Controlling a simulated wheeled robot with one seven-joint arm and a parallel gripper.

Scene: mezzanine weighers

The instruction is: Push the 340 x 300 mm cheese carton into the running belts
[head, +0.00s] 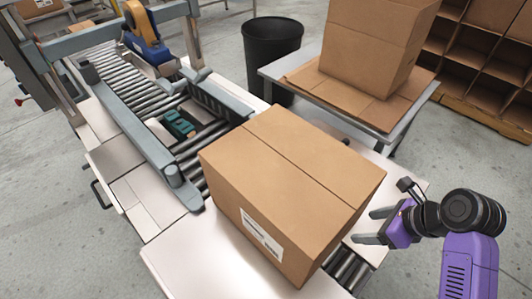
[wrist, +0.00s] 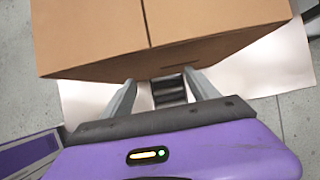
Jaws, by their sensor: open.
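The cheese carton (head: 290,180) is a closed brown box with a white label (head: 261,234) on its near side. It sits on the infeed end of the roller line, a little askew to it. The belts are not clearly visible; the side guides (head: 133,133) of the machine stand beyond the carton. My gripper (head: 373,226) is open and empty at the carton's right end, low down. In the wrist view the two fingers (wrist: 158,92) point at the carton's face (wrist: 150,45). I cannot tell whether they touch it.
Rollers (head: 113,77) run away to the upper left under a tape head (head: 146,38). A side table (head: 440,88) with flat cardboard and another carton (head: 375,40) stands at the right back, beside a black bin (head: 271,55). Shelving (head: 485,60) stands farther right.

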